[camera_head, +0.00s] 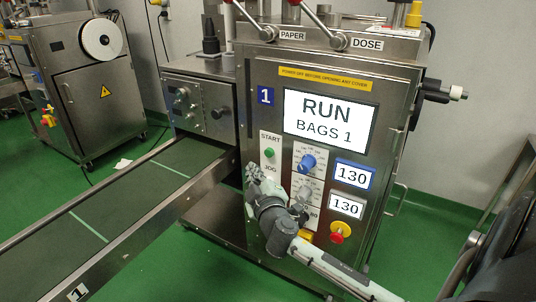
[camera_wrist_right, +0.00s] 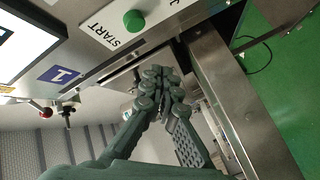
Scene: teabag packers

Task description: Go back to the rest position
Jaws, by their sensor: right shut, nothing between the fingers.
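My right gripper (camera_head: 255,177) is shut and empty in front of the packing machine (camera_head: 245,120), just below and left of the green START button (camera_head: 269,153). In the right wrist view its closed fingers (camera_wrist_right: 162,88) sit below the START button (camera_wrist_right: 134,20), seen sideways, and appear apart from it. My right arm reaches in from the lower right of the head view and covers part of the lower panel. The machine's screen (camera_head: 330,122) reads RUN, BAGS 1. My left gripper is not in view.
A conveyor (camera_head: 130,195) runs from the machine to the lower left. Blue (camera_head: 307,163) and grey dials and a red stop knob (camera_head: 340,232) are close to my right arm. A second machine (camera_head: 85,85) stands at the back left. Green floor lies between them.

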